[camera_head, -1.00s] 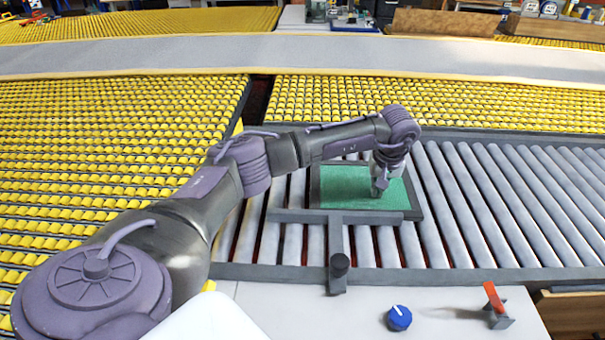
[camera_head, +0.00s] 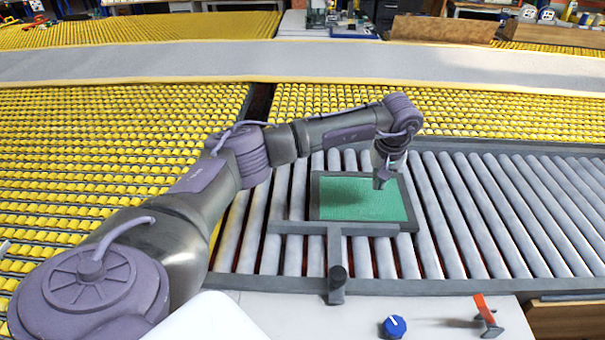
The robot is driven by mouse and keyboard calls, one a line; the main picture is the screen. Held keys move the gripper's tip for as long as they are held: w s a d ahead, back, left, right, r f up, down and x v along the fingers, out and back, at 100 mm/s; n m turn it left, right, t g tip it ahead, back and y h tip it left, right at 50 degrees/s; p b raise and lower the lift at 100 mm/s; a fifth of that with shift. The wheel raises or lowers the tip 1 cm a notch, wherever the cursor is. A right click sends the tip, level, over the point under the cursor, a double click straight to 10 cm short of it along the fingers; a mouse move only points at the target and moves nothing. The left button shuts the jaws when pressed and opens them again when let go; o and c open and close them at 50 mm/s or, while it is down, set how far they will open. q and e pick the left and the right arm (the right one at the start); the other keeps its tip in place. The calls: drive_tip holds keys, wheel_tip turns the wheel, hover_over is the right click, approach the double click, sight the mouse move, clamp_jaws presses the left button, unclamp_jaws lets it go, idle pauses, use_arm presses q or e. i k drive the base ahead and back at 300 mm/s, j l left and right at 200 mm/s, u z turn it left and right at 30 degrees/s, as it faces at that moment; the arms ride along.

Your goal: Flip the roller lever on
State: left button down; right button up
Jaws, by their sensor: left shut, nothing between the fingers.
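The roller lever is an orange-red flap (camera_head: 482,307) on a small grey bracket (camera_head: 489,325). It stands on the light front ledge at the lower right and leans up and to the left. My left arm reaches in from the left, and its gripper (camera_head: 381,181) points down over the upper right part of a green pad. The gripper is shut and empty, well apart from the lever, up and left of it. My right gripper is not in view.
The green pad (camera_head: 350,198) lies in a dark frame with a T-shaped handle (camera_head: 337,270) on grey rollers (camera_head: 465,215). A blue knob (camera_head: 395,327) sits on the ledge (camera_head: 270,310) left of the lever. Yellow roller beds (camera_head: 90,130) lie beyond.

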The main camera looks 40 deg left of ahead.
sight(490, 320)
drive_tip(key=k+l, duration=0.55)
drive_tip(key=l, duration=0.15)
drive_tip(key=k+l, duration=0.6)
drive_tip(key=l, duration=0.15)
